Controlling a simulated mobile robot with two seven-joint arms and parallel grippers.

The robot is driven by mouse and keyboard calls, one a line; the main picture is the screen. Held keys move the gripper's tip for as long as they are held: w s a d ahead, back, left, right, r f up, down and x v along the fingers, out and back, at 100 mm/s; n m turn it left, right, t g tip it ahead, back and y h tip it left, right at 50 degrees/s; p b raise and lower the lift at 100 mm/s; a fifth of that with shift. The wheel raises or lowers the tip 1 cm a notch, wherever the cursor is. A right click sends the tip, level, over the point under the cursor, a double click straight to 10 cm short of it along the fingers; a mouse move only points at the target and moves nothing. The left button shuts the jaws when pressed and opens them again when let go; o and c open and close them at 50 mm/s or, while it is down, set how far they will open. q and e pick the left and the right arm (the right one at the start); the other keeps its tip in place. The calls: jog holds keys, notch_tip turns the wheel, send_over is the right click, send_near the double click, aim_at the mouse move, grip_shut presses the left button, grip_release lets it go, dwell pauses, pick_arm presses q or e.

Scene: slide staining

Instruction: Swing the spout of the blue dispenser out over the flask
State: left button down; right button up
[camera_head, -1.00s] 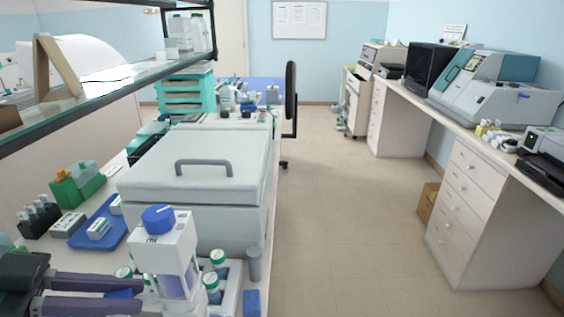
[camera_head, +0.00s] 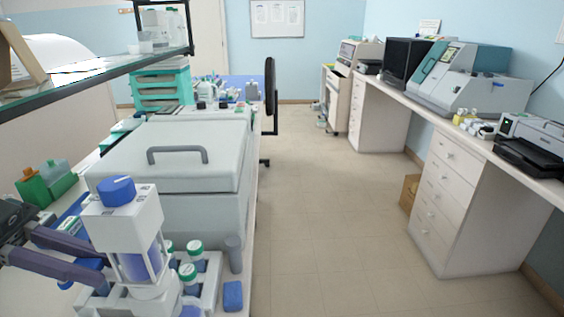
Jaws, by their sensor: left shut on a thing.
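The blue dispenser (camera_head: 124,218) stands at the lower left in the head view, with a white head, a blue knob (camera_head: 116,190) on top and blue-tinted contents in its body. Its spout cannot be made out. My left gripper (camera_head: 105,272) comes in from the left, its two dark purple-grey fingers shut at the dispenser's left side. The fingertips are partly hidden, so the exact grip point is unclear. I cannot pick out the flask for certain. My right gripper is not in view.
Green-capped bottles (camera_head: 189,273) stand in a light rack right beside the dispenser. A grey cylinder (camera_head: 234,254) and a blue block (camera_head: 233,296) are near the bench edge. A large white lidded box (camera_head: 205,185) stands behind. A glass shelf (camera_head: 110,68) overhangs the left.

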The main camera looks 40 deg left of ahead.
aim_at(85, 264)
pick_arm(q)
jog(key=shift+f, duration=0.1)
jog(key=c, duration=0.8)
grip_release()
jog(key=shift+o, duration=0.2)
notch_tip(85, 264, up, 20)
jog(key=p, duration=1.7)
